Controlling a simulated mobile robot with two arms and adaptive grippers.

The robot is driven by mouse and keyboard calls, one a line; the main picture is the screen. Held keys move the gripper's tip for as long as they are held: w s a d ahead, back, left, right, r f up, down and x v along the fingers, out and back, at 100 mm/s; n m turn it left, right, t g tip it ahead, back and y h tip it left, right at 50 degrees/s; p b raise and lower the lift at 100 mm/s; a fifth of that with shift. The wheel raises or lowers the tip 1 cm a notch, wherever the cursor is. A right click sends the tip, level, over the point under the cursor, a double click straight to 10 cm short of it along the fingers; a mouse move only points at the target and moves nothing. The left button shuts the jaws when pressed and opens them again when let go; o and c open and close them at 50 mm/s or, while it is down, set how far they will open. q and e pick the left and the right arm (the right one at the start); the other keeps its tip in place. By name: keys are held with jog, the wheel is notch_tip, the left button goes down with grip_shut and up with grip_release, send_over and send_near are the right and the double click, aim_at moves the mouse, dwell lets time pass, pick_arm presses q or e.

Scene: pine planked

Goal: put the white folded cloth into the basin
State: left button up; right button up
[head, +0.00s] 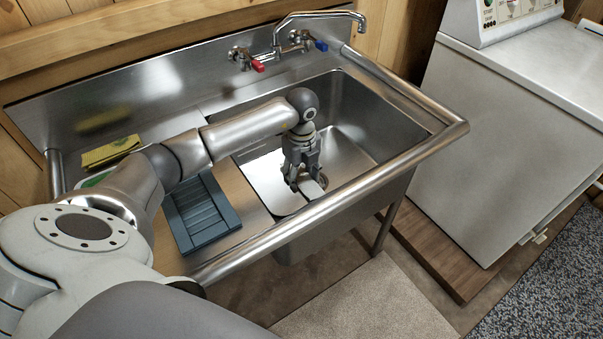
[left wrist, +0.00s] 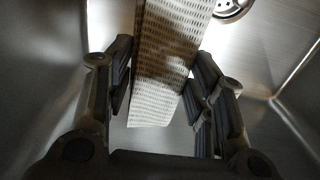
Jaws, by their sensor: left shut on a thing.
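The white folded cloth (left wrist: 165,70) has a waffle-like weave and hangs between the fingers of my left gripper (left wrist: 163,88) in the left wrist view. In the head view my left gripper (head: 305,180) points down inside the steel basin (head: 372,115), shut on the cloth. Only a small pale end of the cloth (head: 312,189) shows below the fingers there. In the left wrist view the basin's walls (left wrist: 40,60) rise around the gripper. I cannot tell whether the cloth touches the basin floor. My right gripper is not in view.
A faucet (head: 330,14) with red and blue handles stands behind the basin. A dark blue ribbed mat (head: 203,212) and a yellow-green cloth (head: 110,152) lie on the drainboard to the left. A drain (left wrist: 231,8) shows in the basin. A white appliance (head: 500,130) stands at right.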

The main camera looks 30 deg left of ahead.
pick_arm(q)
jog(key=o, duration=1)
jog(key=shift+o, duration=0.5)
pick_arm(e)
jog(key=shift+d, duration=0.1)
pick_arm(q)
notch_tip(320, 180, up, 12)
